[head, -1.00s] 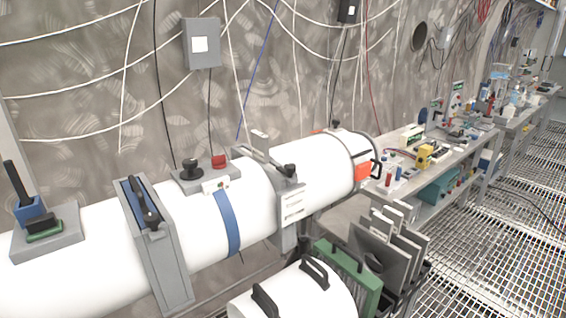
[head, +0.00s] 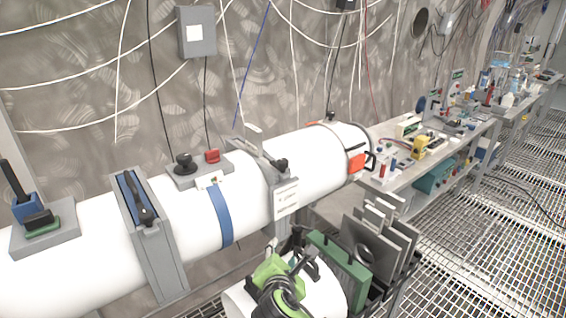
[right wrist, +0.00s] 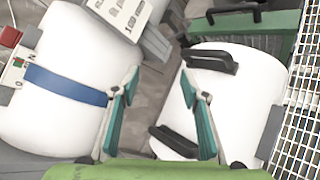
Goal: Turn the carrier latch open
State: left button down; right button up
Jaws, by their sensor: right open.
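No part is labelled legibly as the carrier latch, so I cannot tell which one it is. In the head view a grey collar (head: 279,198) on the white tube bears a black knob (head: 281,165) and a white placard (head: 286,200). A grey frame (head: 167,268) to its left has a black handle (head: 142,205) on a blue strip. My right gripper (head: 284,264), green and black, is over the lower white drum (head: 327,290). In the right wrist view its teal fingers (right wrist: 160,80) are apart with nothing between them. My left gripper is out of view.
The drum has black handles (right wrist: 212,61). A green plate (head: 340,262) and upright grey plates (head: 380,237) stand to its right. A red button (head: 212,156) is on the tube. A cluttered bench (head: 410,158) runs along the wall. The grated floor at right has free room.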

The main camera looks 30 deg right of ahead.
aim_at(282, 166)
jog(key=w+d+r+n+t+h, duration=0.1)
jog(key=w+r+n+t+h, duration=0.2)
jog(key=r, duration=0.5)
jog(key=w+d+r+n+h, duration=0.1)
jog(key=w+d+r+n, duration=0.1)
jog(key=w+r+n, duration=0.45)
jog(key=shift+m, duration=0.65)
jog(key=p+x, duration=0.1)
jog(key=x, duration=0.2)
jog(key=p+x, duration=0.1)
jog(key=x, duration=0.3)
jog(key=s+d+r+p+x, duration=0.1)
jog(key=x, duration=0.3)
jog(key=c, duration=1.1)
